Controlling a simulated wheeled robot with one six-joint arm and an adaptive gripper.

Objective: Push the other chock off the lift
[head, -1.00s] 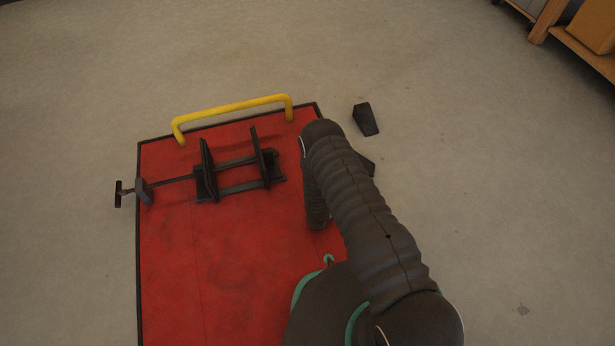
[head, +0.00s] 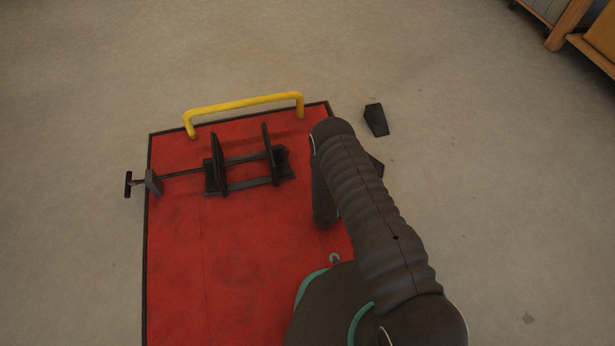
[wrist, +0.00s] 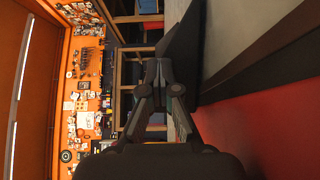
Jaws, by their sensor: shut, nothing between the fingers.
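The red lift platform (head: 260,265) fills the lower left of the head view. A black wedge chock (head: 376,119) lies on the floor beyond its right edge. Another dark piece, likely the other chock (head: 376,166), shows past my arm on the right; most of it is hidden. In the wrist view a dark wedge (wrist: 184,52) is right beside my gripper's (wrist: 165,72) fingertips, near the lift's dark edge strip. I cannot tell whether they touch or whether the wedge rests on the lift. The fingers are shut and empty. My arm hides them in the head view.
A black wheel clamp (head: 245,170) with upright plates sits on the lift, its side handle (head: 130,185) sticking out left. A yellow hoop bar (head: 245,103) stands at the lift's far end. The floor around is mostly clear; wooden shelving (head: 590,60) is at upper right.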

